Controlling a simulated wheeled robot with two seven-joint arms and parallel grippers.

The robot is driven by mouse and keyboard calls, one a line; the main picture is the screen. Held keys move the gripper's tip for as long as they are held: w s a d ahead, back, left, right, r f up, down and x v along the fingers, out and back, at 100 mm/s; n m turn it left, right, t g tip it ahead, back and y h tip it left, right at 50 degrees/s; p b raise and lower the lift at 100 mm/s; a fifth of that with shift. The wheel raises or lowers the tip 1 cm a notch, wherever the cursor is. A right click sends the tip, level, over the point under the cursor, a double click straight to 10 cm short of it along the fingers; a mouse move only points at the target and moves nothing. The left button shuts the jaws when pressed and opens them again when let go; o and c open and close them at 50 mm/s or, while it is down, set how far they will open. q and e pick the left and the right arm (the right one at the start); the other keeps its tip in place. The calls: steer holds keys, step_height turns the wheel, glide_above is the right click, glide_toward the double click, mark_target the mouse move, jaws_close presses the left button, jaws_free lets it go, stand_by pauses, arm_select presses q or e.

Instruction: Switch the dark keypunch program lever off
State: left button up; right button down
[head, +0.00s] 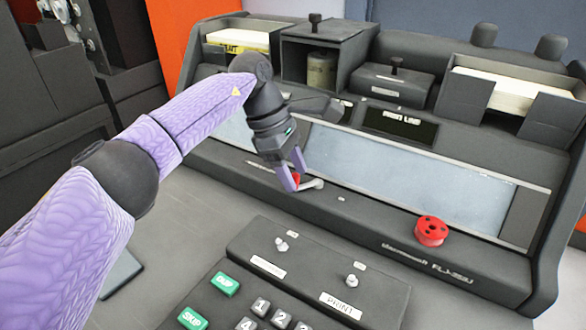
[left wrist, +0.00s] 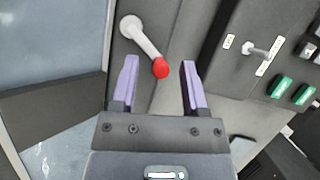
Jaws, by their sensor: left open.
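The program lever (head: 312,184) is a pale metal arm with a red knob, on the front ledge of the dark keypunch (head: 375,226). In the left wrist view the lever (left wrist: 145,40) slants from its round pivot down to the red knob (left wrist: 160,68). My left gripper (head: 296,178) reaches down to the lever. Its two purple fingers are apart, one on each side of the red knob, with visible gaps in the left wrist view (left wrist: 160,68). The fingers partly hide the knob in the head view. My right gripper is not in view.
A red spool (head: 431,231) sits on the ledge to the right. In front is a keyboard unit (head: 318,262) with small toggle switches and green keys. Card hoppers (head: 515,88) and boxes line the top. The grey desk at lower left is partly clear.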

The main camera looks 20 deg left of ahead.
arm_select(q)
steer(key=p+v, duration=0.3)
steer(key=v, duration=0.7)
steer(key=shift+p, duration=0.4)
steer(key=shift+f, duration=0.1)
